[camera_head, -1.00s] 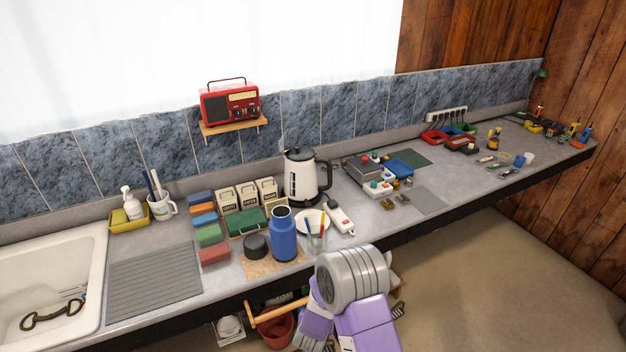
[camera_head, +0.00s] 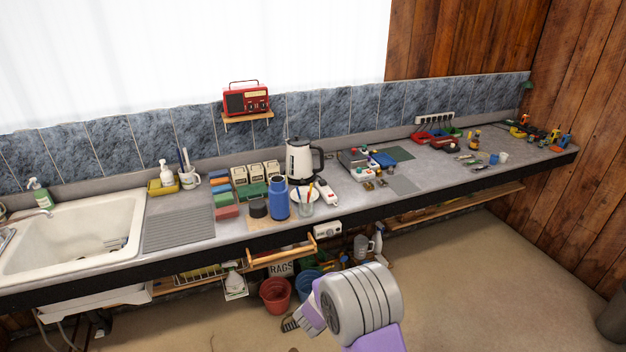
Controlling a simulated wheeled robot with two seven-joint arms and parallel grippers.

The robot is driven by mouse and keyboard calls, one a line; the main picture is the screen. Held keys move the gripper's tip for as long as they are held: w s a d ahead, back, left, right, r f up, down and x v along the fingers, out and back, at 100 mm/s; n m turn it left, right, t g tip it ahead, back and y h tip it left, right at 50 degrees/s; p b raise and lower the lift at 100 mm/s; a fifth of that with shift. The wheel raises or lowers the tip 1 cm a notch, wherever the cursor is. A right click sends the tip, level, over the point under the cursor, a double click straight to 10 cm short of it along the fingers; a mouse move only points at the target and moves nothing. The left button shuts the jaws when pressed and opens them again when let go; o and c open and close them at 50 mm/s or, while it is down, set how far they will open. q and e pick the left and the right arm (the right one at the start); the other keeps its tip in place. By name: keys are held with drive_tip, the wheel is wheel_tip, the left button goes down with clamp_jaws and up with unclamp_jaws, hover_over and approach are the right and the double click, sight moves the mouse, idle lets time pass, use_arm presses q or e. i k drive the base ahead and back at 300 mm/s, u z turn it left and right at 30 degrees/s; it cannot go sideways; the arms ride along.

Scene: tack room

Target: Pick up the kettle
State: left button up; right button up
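The kettle (camera_head: 299,162) is white with a black lid, black base and black handle on its right side. It stands upright at the back of the grey counter (camera_head: 345,199), behind a blue flask (camera_head: 280,199). One of my arms, grey and purple, shows at the bottom, well below and in front of the counter, apart from the kettle. No gripper is clearly seen near the kettle.
A wooden rail (camera_head: 280,256) juts below the counter edge.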

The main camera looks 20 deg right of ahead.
sight(299, 164)
drive_tip(key=z, duration=1.15)
drive_tip(key=i, duration=1.7)
drive_tip(key=u, duration=0.9)
drive_tip(key=i, duration=0.8)
drive_tip(key=u, duration=0.75)
